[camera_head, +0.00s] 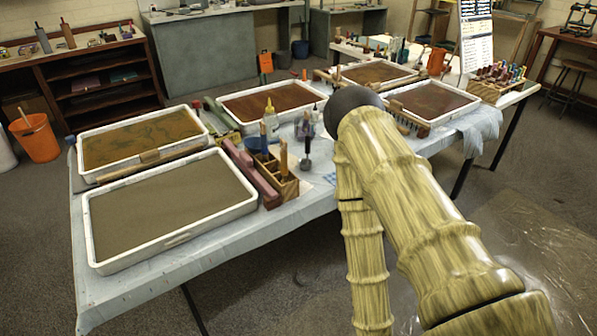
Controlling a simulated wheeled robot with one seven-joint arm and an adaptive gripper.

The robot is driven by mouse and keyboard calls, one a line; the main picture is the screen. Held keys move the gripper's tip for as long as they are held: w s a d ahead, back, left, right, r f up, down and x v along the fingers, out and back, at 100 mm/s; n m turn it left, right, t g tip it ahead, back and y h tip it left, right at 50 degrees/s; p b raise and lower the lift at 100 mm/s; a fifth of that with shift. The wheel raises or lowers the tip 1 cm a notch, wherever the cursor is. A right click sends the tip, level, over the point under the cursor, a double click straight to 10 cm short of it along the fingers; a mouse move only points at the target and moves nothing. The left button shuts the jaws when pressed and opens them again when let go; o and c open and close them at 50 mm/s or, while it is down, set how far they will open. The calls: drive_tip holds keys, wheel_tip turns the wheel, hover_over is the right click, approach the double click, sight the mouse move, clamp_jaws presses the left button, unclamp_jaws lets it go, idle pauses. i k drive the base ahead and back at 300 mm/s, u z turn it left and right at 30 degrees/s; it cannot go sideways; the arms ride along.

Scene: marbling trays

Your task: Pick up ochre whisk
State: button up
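I cannot pick out an ochre whisk with certainty. A wooden caddy (288,188) near the front edge of the table holds upright tools, one with a light wooden handle (283,157). A dark-headed tool (307,163) shows just right of the caddy; its kind is too small to tell. My arm, bamboo-patterned, rises through the right of the view and bends at a dark joint over the table. My gripper is not visible, so its state and any hold are hidden.
White-rimmed trays stand on the cloth-covered table (262,236), including a front grey tray (251,207). A dark red block (250,174) lies beside the caddy. Bottles (270,120) stand behind. A rack of tools (487,92) is at the right end. Floor in front is open.

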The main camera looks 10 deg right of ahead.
sight(284, 159)
drive_tip(key=u, duration=1.75)
drive_tip(key=k, duration=0.8)
drive_tip(key=z, duration=1.15)
